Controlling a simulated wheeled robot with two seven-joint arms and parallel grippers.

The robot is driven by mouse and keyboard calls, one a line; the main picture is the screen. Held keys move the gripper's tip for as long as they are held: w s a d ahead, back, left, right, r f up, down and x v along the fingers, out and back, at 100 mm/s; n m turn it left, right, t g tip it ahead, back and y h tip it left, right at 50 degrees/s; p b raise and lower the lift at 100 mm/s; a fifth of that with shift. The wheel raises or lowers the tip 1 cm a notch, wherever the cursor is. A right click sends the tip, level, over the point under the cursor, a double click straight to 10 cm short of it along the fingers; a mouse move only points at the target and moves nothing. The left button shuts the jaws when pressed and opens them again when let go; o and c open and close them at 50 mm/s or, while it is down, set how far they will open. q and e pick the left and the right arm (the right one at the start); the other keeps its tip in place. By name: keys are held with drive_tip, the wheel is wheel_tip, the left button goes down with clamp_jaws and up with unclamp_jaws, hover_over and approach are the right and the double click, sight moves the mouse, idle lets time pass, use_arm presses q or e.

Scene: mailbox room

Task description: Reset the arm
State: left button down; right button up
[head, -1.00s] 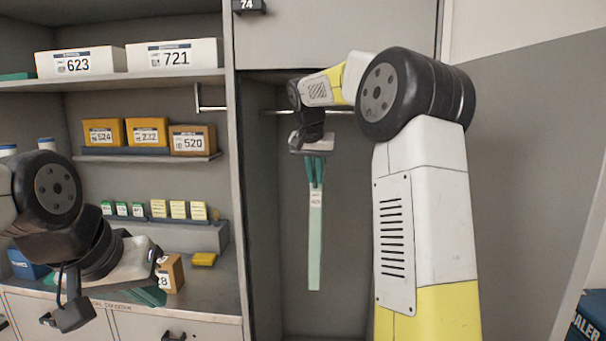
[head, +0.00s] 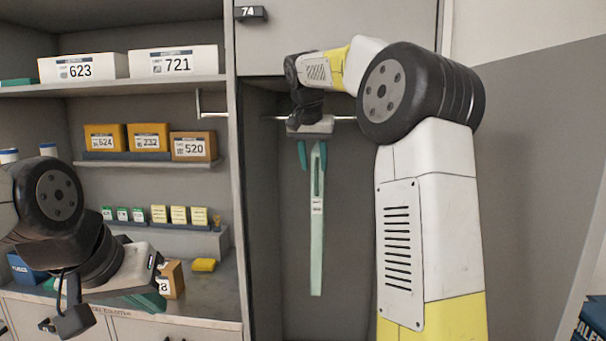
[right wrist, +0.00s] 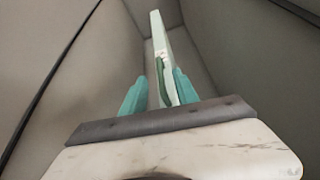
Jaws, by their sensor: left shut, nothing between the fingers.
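A long pale green strip (head: 317,250) with a white label hangs upright inside the open tall compartment. It has a dark green part near its top. My right gripper (head: 311,160) is at the strip's upper end, just below the rail, with its teal fingers spread apart. What holds up the strip's top is hidden. My left gripper (head: 154,302) is shut and empty at lower left, in front of the shelf counter.
A horizontal metal rail (head: 345,118) crosses the compartment top. Compartment walls stand close on both sides of my right gripper. Shelves at left hold white boxes (head: 172,60), orange boxes (head: 150,137) and small cards. A brown box (head: 174,279) stands close to my left gripper.

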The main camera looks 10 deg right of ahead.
drive_tip(key=s+a+f+n+y, duration=0.1)
drive_tip(key=s+f+n+y, duration=0.15)
drive_tip(key=s, duration=1.45)
drive_tip(key=s+a+f+n+y, duration=0.1)
drive_tip(key=s+f, duration=0.4)
drive_tip(key=s, duration=0.3)
drive_tip(key=s+a+f+n+t+y, duration=0.1)
drive_tip(key=s+a+f+n, duration=0.1)
drive_tip(key=s+f, duration=0.4)
drive_tip(key=shift+s+f, duration=0.25)
drive_tip(key=shift+s, duration=0.7)
